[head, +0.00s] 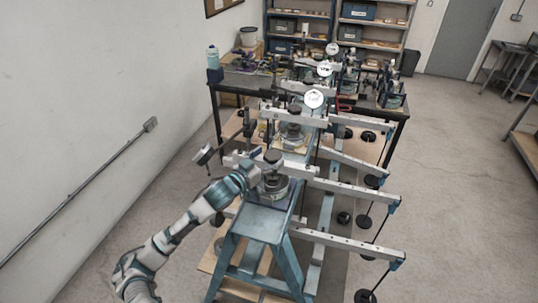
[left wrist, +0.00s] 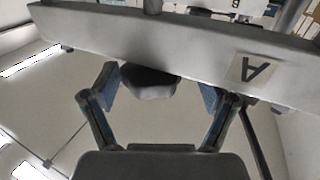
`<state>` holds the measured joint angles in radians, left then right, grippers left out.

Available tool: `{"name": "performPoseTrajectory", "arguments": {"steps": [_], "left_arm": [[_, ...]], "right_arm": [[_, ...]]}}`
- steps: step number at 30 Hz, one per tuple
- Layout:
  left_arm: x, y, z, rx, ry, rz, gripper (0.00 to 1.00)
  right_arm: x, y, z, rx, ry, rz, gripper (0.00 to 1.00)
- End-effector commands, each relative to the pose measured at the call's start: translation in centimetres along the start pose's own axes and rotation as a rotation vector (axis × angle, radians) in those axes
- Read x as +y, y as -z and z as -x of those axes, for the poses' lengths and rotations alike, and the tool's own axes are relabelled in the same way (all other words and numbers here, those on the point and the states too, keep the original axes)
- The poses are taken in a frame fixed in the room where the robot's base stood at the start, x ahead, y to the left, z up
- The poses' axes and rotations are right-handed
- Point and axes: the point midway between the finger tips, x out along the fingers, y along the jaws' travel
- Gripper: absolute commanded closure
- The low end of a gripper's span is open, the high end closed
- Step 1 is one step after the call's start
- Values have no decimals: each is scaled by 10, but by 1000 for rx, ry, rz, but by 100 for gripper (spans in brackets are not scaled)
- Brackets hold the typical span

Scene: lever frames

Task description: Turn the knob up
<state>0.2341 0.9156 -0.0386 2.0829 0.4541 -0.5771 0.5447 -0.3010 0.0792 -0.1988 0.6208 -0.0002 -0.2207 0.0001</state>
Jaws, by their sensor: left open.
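The nearest lever frame stands on a blue-green stand (head: 262,222). A dark round knob (head: 272,156) sits at the top of its round housing. My left gripper (head: 250,170) is at the left side of this knob and housing. In the left wrist view my left gripper (left wrist: 158,88) is open, with one finger on each side of a dark grey knob (left wrist: 150,84). A gap shows between the knob and each finger. My right gripper is out of view.
Long perforated lever beams (head: 348,243) with hanging black weights (head: 365,296) reach out to the right. More lever frames with white dials (head: 313,99) stand behind. A wall is at left; the floor at right is open.

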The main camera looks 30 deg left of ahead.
Motion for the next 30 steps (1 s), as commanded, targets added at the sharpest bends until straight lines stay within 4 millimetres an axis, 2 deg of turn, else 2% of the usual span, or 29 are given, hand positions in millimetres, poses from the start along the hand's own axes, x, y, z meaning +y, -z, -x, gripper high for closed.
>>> {"name": "performPoseTrajectory", "arguments": {"steps": [8, 9, 16, 30], "left_arm": [[5, 1, -3, 0, -1, -4, 15], [5, 1, -3, 0, -1, -4, 18], [3, 0, -3, 0, -3, -2, 75], [3, -1, -3, 0, 75, 4, 76]], "right_arm": [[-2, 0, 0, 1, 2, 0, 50], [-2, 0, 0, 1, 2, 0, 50], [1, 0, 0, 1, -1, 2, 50], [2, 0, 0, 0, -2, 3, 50]]}}
